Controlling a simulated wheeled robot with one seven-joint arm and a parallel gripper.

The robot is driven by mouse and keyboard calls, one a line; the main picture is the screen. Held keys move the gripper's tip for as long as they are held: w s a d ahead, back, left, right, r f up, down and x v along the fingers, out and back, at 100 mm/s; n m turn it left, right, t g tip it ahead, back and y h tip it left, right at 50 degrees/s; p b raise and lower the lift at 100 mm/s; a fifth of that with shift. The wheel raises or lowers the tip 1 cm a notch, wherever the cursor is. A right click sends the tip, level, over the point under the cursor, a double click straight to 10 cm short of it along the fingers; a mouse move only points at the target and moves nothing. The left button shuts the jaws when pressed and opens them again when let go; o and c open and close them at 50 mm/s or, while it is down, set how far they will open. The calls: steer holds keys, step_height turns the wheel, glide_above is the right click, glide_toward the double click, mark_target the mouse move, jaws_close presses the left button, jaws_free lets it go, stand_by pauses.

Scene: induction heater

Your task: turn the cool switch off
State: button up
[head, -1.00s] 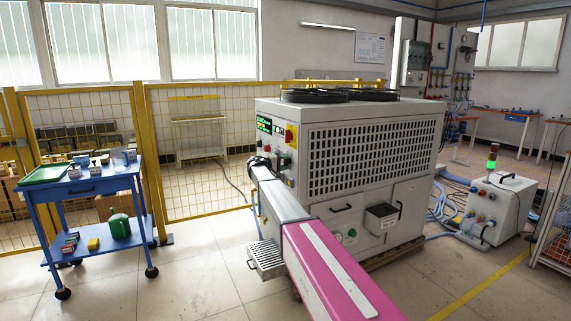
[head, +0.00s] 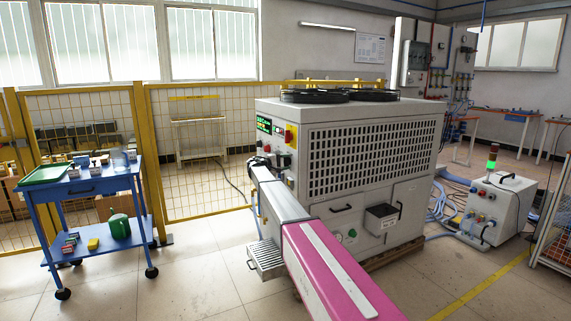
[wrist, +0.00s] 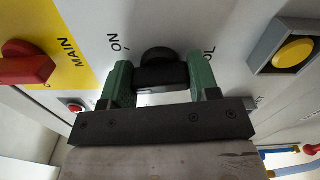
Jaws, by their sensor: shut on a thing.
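A black rotary switch knob (wrist: 161,56) sits on the pale panel in the wrist view. "ON" is printed to its left, and a partly covered label ending in "OL" is to its right. My gripper (wrist: 160,76) has its two green fingers on either side of this knob and is shut on it. The fingers and the gripper body hide the lower part of the knob and its marks. In the head view my gripper (head: 259,162) is at the control panel of the large grey cabinet (head: 376,204), where the knob is hard to make out.
A red main switch (wrist: 26,64) on a yellow plate is left of my gripper, with a small red button (wrist: 75,108) below it. A yellow button (wrist: 293,53) in a grey frame is to the right. A blue trolley (head: 96,184) stands left of the cabinet.

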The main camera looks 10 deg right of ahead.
steer(key=o, duration=0.9)
steer(key=v, duration=1.1)
